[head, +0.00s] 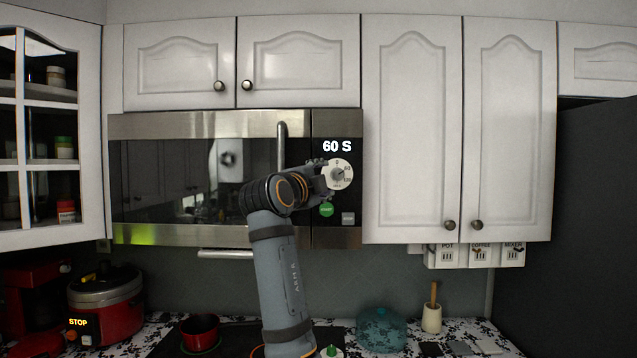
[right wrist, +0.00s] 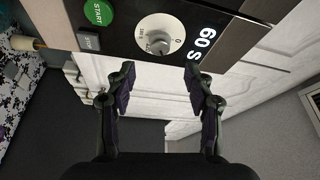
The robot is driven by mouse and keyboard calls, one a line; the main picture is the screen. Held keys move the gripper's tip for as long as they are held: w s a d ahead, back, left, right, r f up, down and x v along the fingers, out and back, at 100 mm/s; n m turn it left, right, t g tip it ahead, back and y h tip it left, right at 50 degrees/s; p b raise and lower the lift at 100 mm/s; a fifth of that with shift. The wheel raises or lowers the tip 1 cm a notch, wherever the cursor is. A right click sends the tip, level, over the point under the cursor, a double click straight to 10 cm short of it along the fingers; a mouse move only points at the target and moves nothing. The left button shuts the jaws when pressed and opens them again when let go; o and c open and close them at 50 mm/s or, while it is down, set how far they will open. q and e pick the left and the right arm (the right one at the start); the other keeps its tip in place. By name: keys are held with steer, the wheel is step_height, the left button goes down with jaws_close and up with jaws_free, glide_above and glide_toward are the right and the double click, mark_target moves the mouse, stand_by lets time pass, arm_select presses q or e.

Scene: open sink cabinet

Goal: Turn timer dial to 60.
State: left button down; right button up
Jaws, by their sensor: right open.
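The timer dial (head: 338,173) is a round white disc with a grey knob, on the microwave's control panel (head: 349,226). The display (head: 337,146) above it reads "60 S". In the right wrist view the dial (right wrist: 159,38) shows marks around its knob, and the display (right wrist: 203,44) also reads 60 S. My right gripper (head: 325,176) is in front of the panel at the dial's left edge. In the right wrist view its two fingers (right wrist: 161,73) are spread with nothing between them, and the knob appears beyond the tips. My left gripper is not in view.
A green START button (head: 326,209) and a grey button (head: 348,218) sit below the dial. The microwave door handle (head: 282,144) stands out to the left of the panel. A red pot (head: 200,333) and a red cooker (head: 106,306) are on the counter below.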

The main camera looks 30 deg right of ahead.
steer(key=v, duration=0.3)
steer(key=shift+s+a, duration=0.15)
steer(key=shift+s, duration=0.05)
